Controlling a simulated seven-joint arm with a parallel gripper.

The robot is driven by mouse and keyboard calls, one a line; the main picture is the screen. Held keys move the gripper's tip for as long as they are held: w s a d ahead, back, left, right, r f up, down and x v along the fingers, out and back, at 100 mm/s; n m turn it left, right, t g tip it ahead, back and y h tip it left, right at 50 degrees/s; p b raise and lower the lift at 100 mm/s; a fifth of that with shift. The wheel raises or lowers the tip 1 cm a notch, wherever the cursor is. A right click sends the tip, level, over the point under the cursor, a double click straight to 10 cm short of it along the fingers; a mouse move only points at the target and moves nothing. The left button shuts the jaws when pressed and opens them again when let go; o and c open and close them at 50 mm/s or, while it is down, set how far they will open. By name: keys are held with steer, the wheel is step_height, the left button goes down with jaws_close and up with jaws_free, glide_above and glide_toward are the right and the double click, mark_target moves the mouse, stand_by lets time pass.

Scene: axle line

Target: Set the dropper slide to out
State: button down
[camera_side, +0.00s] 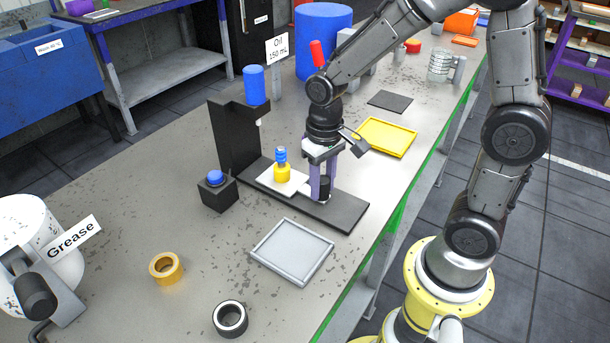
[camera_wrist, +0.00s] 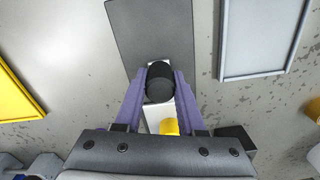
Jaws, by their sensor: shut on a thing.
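The dropper station is a black stand (camera_side: 233,140) with a long dark base (camera_side: 338,212) and a blue bottle (camera_side: 254,85) on top. A white slide plate (camera_side: 265,181) lies on the base and carries a yellow and blue piece (camera_side: 282,172). A black knob (camera_side: 324,188) stands at the plate's right end. My gripper (camera_side: 322,187) points down and is shut on this knob. In the wrist view the purple fingers (camera_wrist: 159,92) are on both sides of the black knob (camera_wrist: 160,84), with the white plate (camera_wrist: 158,117) below it in the picture.
A black box with a blue button (camera_side: 216,190) stands left of the base. A grey tray (camera_side: 292,251) lies in front and a yellow tray (camera_side: 386,137) behind to the right. Two rings (camera_side: 166,268) and a grease bucket (camera_side: 38,240) are at front left. The base's right end is bare.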

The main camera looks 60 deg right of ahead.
steer(key=s, duration=0.6)
steer(key=shift+s, duration=0.3)
steer(key=c, duration=0.5)
jaws_free()
step_height(320, 180, up, 14)
